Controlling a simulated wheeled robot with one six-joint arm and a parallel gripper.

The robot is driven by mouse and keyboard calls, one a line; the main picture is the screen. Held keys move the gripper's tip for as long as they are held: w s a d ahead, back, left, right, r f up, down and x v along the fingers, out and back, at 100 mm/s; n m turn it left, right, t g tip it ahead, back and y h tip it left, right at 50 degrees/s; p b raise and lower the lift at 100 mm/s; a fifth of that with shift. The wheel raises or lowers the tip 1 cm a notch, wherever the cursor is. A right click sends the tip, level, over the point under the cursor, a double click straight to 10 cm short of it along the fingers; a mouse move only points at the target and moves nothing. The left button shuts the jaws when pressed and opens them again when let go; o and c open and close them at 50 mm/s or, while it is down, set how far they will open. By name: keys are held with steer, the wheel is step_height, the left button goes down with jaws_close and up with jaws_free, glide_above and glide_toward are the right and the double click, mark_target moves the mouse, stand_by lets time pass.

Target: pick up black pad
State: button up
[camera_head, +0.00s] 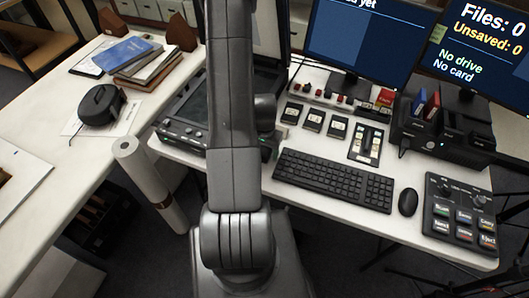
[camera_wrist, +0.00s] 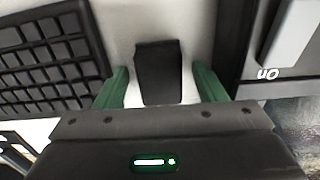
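In the wrist view, a small black block-like thing that fits the black pad (camera_wrist: 158,72) lies on a white surface. My gripper (camera_wrist: 161,70) is open, with one green finger to each side of it. White gaps show between the pad and both fingers, so neither visibly touches it. The near end of the pad is close to the gripper's dark body. I cannot tell the height of the fingers above the surface. In the head view, my arm fills the middle, and I cannot make out my gripper or clearly identify the pad.
A keyboard (camera_head: 333,180) lies on the white desk, with a mouse (camera_head: 408,202) and button panel (camera_head: 460,216) to its right. The keyboard is also left of my gripper in the wrist view (camera_wrist: 50,55). A dark-edged device (camera_wrist: 245,50) stands to the right there.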

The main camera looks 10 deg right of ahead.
mark_target(265, 150)
steer(key=c, duration=0.9)
steer(key=shift+r, duration=0.15)
steer(key=shift+r+b, duration=0.6)
steer(key=shift+r, duration=4.25)
